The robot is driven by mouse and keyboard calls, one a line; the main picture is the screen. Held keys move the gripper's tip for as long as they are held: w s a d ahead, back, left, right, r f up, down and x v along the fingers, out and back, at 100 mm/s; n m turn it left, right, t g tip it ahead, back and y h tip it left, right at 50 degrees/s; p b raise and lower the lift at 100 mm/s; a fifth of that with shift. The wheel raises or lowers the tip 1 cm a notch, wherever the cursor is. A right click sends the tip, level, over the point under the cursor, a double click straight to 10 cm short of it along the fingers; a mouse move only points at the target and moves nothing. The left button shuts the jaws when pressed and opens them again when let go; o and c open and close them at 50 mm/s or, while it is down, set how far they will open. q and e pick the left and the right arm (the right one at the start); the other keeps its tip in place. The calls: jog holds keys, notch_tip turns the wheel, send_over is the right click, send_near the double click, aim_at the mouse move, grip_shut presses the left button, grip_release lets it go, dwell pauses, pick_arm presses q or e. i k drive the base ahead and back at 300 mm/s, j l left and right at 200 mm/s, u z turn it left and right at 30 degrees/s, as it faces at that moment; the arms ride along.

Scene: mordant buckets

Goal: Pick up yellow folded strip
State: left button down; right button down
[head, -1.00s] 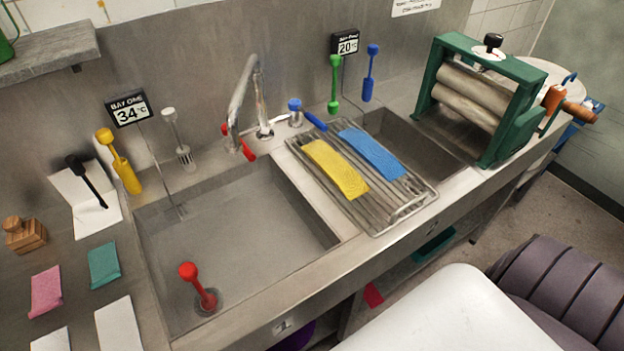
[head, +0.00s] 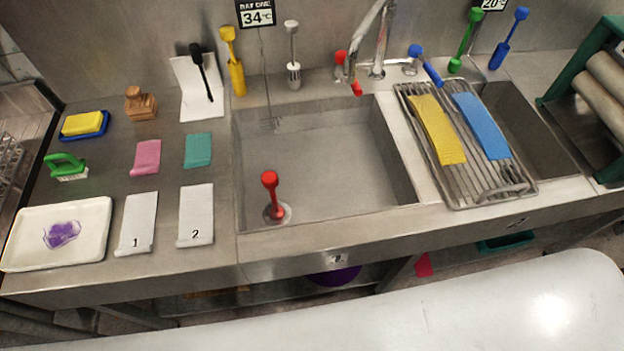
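The yellow folded strip (head: 437,130) lies on the metal wire rack (head: 459,196) to the right of the sink basin in the head view. It lies beside a blue strip (head: 482,126), on that strip's left, with a narrow gap between them. Neither of my grippers shows in the head view.
The sink basin (head: 330,160) holds a red-handled plunger (head: 271,195). A faucet (head: 372,40) rises behind the basin. Pink (head: 147,157) and teal (head: 198,150) pieces, numbered white strips and a white tray (head: 90,258) lie on the left counter. A green roller press (head: 600,95) stands at right.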

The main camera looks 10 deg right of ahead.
aim_at(445, 142)
jog(key=k+l, duration=0.1)
jog(key=l, duration=0.95)
jog(key=k+l, duration=0.15)
jog(key=l, duration=0.4)
